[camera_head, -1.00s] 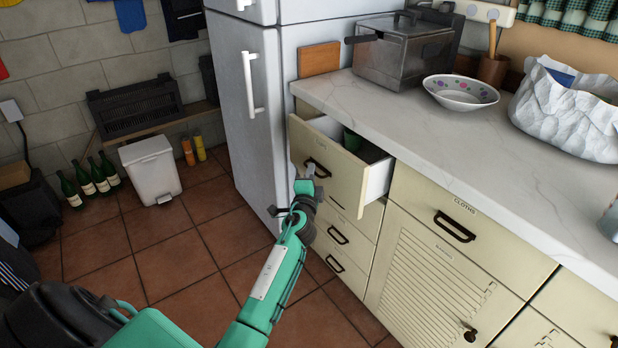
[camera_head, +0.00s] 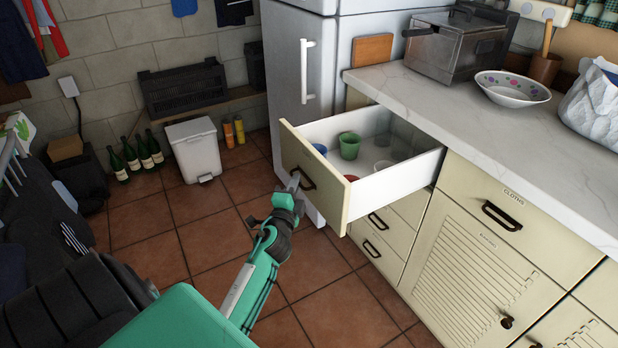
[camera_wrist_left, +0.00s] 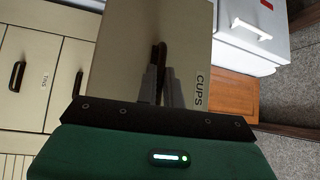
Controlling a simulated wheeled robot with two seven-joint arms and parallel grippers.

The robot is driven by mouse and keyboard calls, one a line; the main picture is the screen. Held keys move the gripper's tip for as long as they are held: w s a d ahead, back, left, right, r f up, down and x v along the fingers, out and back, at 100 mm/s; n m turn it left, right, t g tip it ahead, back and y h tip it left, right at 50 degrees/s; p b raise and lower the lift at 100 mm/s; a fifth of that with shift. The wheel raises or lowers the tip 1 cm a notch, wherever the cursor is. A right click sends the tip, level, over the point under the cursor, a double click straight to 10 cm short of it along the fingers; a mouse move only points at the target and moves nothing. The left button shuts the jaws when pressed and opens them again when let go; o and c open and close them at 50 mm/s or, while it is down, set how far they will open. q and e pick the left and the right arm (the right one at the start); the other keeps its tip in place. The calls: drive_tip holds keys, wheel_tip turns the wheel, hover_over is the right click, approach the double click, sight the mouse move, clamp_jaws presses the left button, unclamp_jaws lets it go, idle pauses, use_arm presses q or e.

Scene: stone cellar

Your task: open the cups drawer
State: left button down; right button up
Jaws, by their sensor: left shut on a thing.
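The cups drawer (camera_head: 312,183) is pulled well out from the cabinet, with a cream front and white inner sides. Inside stand a green cup (camera_head: 349,146), a blue cup (camera_head: 319,149), a red one (camera_head: 351,178) partly hidden by the front, and pale ones further back. Its dark handle shows in the left wrist view (camera_wrist_left: 160,56), beside the word CUPS on the front. My left gripper (camera_head: 294,182) is shut on that handle, in front of the drawer. My right gripper is not in view.
The cloths drawer (camera_head: 495,204) is shut, to the right. A white fridge (camera_head: 338,60) stands behind the open drawer. A white bin (camera_head: 195,150) and bottles (camera_head: 140,155) stand at the left; tiled floor between is clear.

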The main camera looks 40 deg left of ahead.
use_arm(q)
drive_tip(key=shift+s+a, duration=0.2)
drive_tip(key=shift+s, duration=0.45)
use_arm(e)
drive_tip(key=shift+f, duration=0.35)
use_arm(q)
drive_tip(key=c, duration=1.5)
unclamp_jaws()
drive_tip(key=shift+c, duration=0.2)
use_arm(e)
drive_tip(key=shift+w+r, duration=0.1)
